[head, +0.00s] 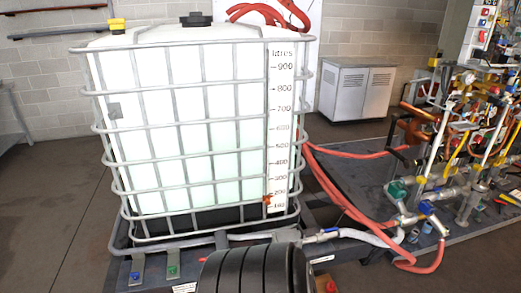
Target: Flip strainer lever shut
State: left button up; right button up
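No part can be clearly made out as the strainer lever; the fittings are small at this distance. A blue-handled valve (328,234) sits on the pipe at the front right of the white caged tank (185,120). A green handle (397,189) and a blue handle (427,208) show on the pipework at the right. Whether any of these belongs to the strainer, and whether it is open or shut, I cannot tell. Neither of my grippers shows in the head view.
A black ribbed cylinder (250,273) fills the bottom middle. Red hoses (340,195) run from the tank to a dense pipe assembly (465,150) on a dark platform. A grey cabinet (355,90) stands behind. The floor at the left (45,215) is clear.

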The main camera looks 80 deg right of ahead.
aim_at(331, 230)
jog(key=l+z, duration=0.1)
jog(key=z, duration=2.7)
